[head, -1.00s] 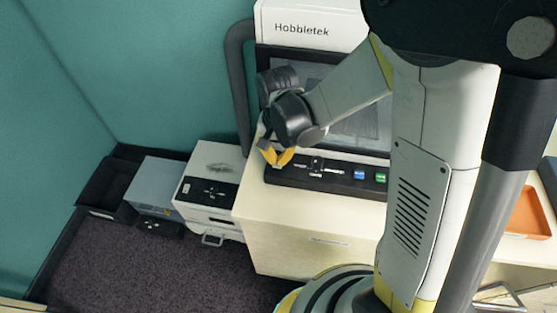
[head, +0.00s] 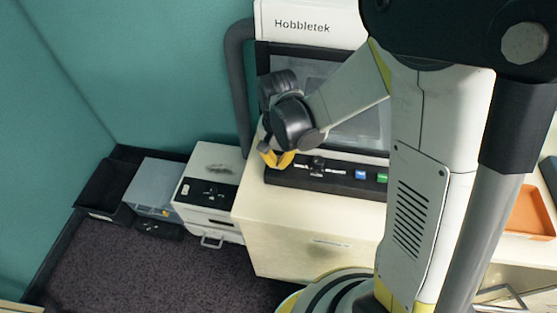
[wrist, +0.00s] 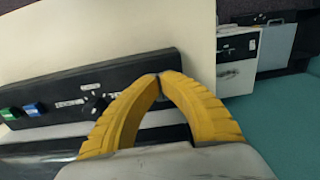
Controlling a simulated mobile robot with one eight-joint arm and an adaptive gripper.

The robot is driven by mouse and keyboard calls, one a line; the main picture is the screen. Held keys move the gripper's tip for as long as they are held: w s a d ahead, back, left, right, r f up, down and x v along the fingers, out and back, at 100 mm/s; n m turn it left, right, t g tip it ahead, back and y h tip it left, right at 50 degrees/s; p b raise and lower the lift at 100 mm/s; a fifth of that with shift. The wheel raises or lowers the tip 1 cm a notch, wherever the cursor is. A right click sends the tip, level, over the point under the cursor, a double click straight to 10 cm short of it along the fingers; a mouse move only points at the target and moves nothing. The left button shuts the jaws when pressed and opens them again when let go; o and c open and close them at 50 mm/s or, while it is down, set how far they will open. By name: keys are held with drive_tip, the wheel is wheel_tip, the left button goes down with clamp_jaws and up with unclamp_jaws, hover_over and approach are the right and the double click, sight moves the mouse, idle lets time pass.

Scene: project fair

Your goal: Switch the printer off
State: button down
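The printer, a large cream machine marked "Hobbletek" (head: 300,25), has a window in front and a black control panel (head: 340,180) below it. The panel carries a dark knob or switch (head: 317,166) with white labels, a blue button (head: 360,174) and a green button (head: 382,178). My gripper (head: 272,164) is at the panel's left end. In the wrist view its yellow fingertips (wrist: 160,76) meet over the panel's edge, with nothing seen between them. The knob (wrist: 95,101) shows just left of the fingers, the blue button (wrist: 34,109) further left. Contact with the panel cannot be told.
A smaller white device with a black top panel (head: 205,192), a grey box (head: 152,182) and a black tray (head: 105,190) stand left of the printer's cabinet. An orange tray (head: 527,215) lies at the right. Dark carpet (head: 150,270) is clear in front.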

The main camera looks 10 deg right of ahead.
drive_tip(key=shift+f, duration=0.15)
drive_tip(key=shift+r+p, duration=2.4)
drive_tip(key=shift+r, duration=1.15)
drive_tip(key=s+d+r+n+t+b, duration=0.4)
drive_tip(key=s+d+r+t+b, duration=0.3)
drive_tip(key=s+d+b, duration=0.2)
drive_tip(key=shift+s+d+r, duration=0.15)
drive_tip(key=shift+s+r, duration=0.1)
drive_tip(key=shift+s, duration=0.25)
